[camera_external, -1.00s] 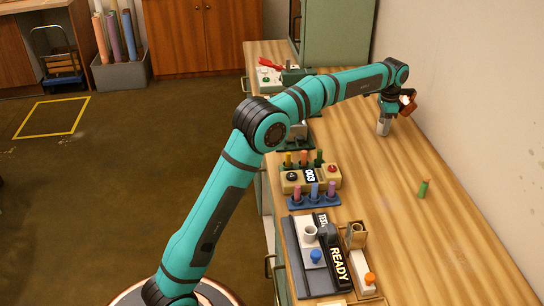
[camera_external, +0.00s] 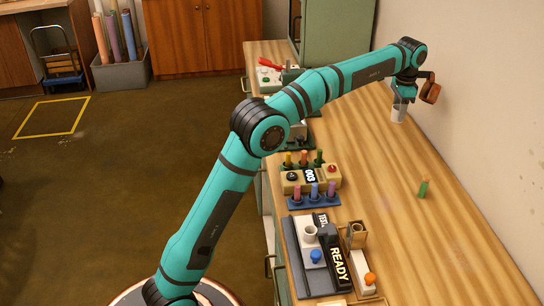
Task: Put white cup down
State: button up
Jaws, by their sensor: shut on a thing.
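My gripper (camera_external: 404,98) is over the far right part of the wooden table, near the wall. It is shut on a small white cup (camera_external: 399,114), which hangs below the fingers and looks about upright. The cup is close to the tabletop, but I cannot tell whether its bottom touches it. The fingers hide the upper part of the cup.
The table (camera_external: 450,240) is bare around the cup. A rack of coloured tubes (camera_external: 314,199) and the READY device (camera_external: 337,266), with another pale cup (camera_external: 310,233), stand along the left side.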

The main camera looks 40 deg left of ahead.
jog(key=s+d+n, duration=0.1)
jog(key=s+d, duration=0.6)
jog(key=s, duration=0.1)
notch_tip(320, 180, down, 10)
jog(key=shift+f, duration=0.1)
jog(key=o, duration=1)
jog(key=shift+f, duration=0.1)
notch_tip(320, 180, up, 12)
jog(key=shift+r, duration=0.15)
